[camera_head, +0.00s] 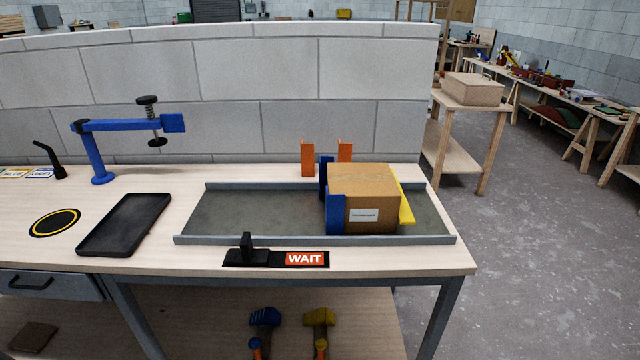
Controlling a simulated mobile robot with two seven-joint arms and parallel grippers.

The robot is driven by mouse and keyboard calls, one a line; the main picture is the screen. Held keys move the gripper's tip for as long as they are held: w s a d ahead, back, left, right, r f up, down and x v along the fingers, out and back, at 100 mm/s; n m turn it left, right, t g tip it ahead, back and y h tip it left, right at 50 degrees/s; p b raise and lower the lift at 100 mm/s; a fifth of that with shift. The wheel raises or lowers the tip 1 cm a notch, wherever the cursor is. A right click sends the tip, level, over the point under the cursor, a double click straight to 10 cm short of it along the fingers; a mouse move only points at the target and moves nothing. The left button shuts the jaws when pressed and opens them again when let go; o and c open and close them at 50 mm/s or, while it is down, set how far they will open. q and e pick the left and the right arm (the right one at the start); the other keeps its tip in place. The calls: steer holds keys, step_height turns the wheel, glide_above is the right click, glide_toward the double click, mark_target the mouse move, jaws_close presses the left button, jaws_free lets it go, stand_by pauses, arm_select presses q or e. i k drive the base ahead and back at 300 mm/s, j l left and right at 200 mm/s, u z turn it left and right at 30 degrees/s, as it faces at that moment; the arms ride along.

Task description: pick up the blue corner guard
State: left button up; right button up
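A blue corner guard (335,214) stands upright against the front left corner of a brown cardboard box (370,185) with a white label. Another upright blue piece (325,172) shows at the box's back left; I cannot tell whether it is a separate guard. The box sits in a long grey tray (255,213) on the workbench. A yellow guard (406,203) is at the box's right side. Two orange upright pieces (307,159) stand behind the tray. Neither of my grippers is in view.
A blue clamp arm (125,126) rises at the bench's left, near an empty black tray (125,223). A black lever with a "WAIT" sign (304,259) is in front of the grey tray. A block wall (230,90) stands behind the bench. The grey tray's left half is clear.

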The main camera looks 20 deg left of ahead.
mark_target(323, 159)
steer(key=k, duration=0.9)
steer(key=k+u, duration=0.15)
steer(key=u, duration=1.65)
steer(key=i+l, duration=0.1)
steer(key=l, duration=0.75)
steer(key=i+l, duration=0.1)
steer(key=l, duration=0.7)
steer(key=i+l, duration=0.1)
steer(key=l, duration=0.75)
steer(key=i+l, duration=0.1)
steer(key=l, duration=0.7)
steer(key=i+l+u, duration=0.1)
steer(key=l, duration=0.75)
